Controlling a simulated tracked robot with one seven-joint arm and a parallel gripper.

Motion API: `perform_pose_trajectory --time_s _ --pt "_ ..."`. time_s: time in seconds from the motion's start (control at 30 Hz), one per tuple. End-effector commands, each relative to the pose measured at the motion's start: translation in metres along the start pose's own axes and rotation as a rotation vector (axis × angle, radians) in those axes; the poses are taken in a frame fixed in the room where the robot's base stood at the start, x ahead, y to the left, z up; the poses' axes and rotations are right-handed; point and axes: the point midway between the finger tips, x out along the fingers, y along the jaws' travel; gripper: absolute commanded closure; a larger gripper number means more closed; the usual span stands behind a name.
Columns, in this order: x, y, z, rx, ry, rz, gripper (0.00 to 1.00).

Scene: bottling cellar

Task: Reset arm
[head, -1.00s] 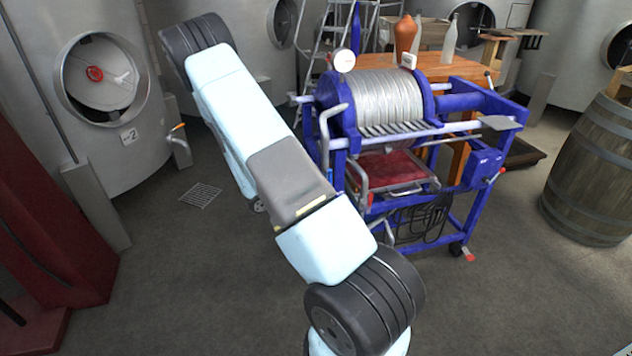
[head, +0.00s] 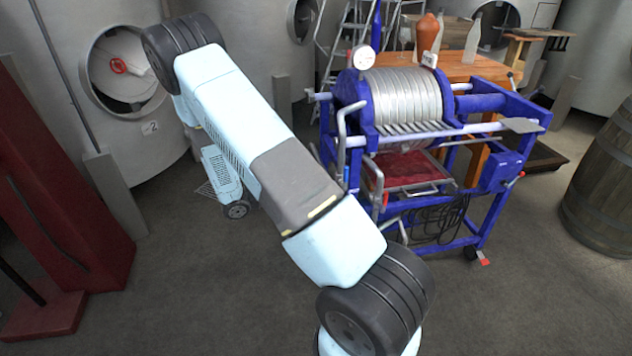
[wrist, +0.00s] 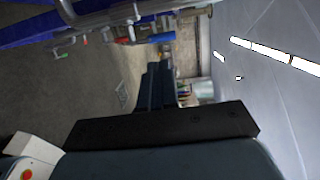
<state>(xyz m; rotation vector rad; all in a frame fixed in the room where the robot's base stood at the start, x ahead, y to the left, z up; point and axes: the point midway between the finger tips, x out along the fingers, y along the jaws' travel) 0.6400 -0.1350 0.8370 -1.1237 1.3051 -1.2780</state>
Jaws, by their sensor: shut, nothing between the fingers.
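My arm (head: 262,140) stretches across the head view from the upper left to the bottom centre, in pale blue and grey with black ribbed joints. I cannot make out my gripper's fingers in the head view. In the wrist view my gripper (wrist: 158,84) shows as two dark fingers lying together, with nothing between them, beyond a black bar. The fingers point towards the far end of the cellar and touch nothing that I can see.
A blue-framed machine with a ribbed metal drum (head: 405,98) stands right of my arm. A wooden table (head: 470,66) with bottles is behind it. A barrel (head: 603,190) stands at the right, steel tanks (head: 75,45) at the back, a dark red structure (head: 65,190) at the left. Floor (head: 200,290) in front is clear.

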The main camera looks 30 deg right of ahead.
Motion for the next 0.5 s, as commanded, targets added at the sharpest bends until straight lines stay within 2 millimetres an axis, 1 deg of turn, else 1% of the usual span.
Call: perform_pose_trajectory --time_s 0.03,0.1,0.2,0.43,0.5 --pt "-0.007 0.000 0.000 0.001 0.000 0.001 1.00" --pt "-0.014 0.001 0.000 0.000 -0.001 0.001 1.00" --pt "-0.020 0.001 0.000 0.000 0.001 0.000 1.00" --pt "-0.022 0.000 0.000 0.002 0.004 0.001 1.00" --pt "-0.022 -0.003 -0.001 0.017 0.010 0.008 1.00"
